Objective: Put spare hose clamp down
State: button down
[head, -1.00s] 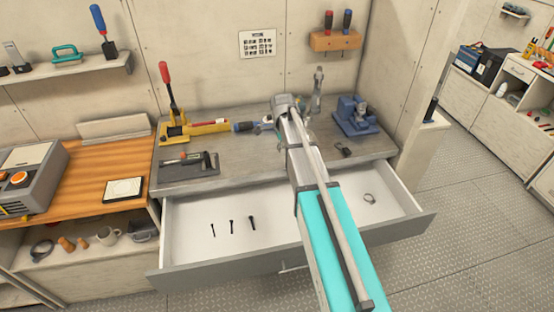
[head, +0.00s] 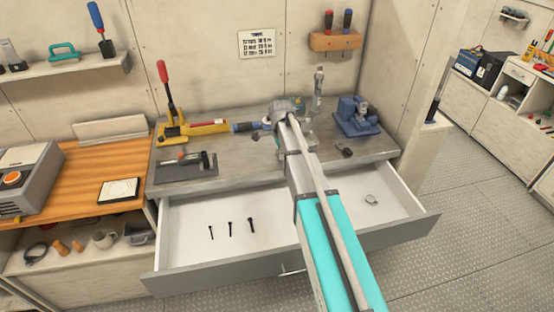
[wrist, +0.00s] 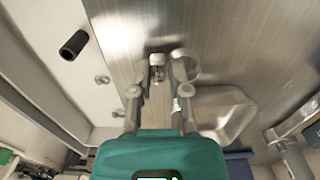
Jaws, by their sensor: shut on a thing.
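My gripper (wrist: 157,80) shows in the wrist view with its two fingers closed on a small silver piece, which looks like the screw housing of the spare hose clamp (wrist: 157,66). A thin ring, apparently its band, shows around the right fingertip. Brushed metal lies behind the fingertips. In the head view my gripper is over the back of the grey worktop (head: 236,165), and the held clamp is hidden by my arm. Another small ring-shaped clamp (head: 371,199) lies at the right in the open white drawer (head: 180,240).
Several dark bolts (head: 230,228) lie in the drawer's left half. On the worktop are a blue vise (head: 357,118), a yellow and red tool (head: 190,130) and a dark tray (head: 185,168). The open drawer front (head: 210,275) juts out. The worktop's front middle has free room.

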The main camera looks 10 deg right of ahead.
jog(key=shift+f, duration=0.45)
jog(key=c, duration=0.6)
grip_release()
jog(key=shift+r, duration=0.2)
notch_tip(320, 180, up, 12)
jog(key=p, duration=1.2)
dwell(0.4)
